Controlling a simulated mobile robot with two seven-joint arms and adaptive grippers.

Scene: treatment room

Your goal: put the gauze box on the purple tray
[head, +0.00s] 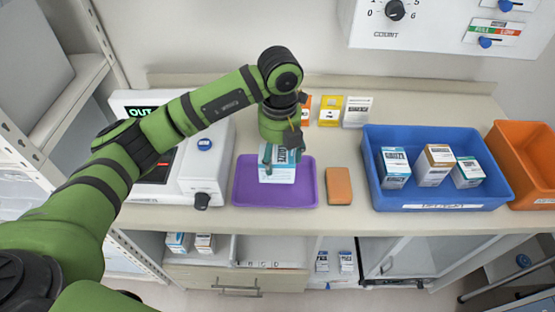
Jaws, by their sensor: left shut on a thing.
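The purple tray (246,196) lies on the counter, right of the white machine. My left gripper (281,156) points down over it and is shut on a white and teal box, which I take as the gauze box (277,175). The box is upright within the tray's outline; I cannot tell whether its base touches the tray floor. The fingers hide its upper part, and its print is too small to read. My right gripper is not in view.
An orange-brown block (339,186) lies close right of the tray. A blue bin (441,199) with several boxes stands further right, beside an orange bin (520,145). A white machine (206,172) stands at left. A yellow box (329,111) and a white box (356,112) stand behind.

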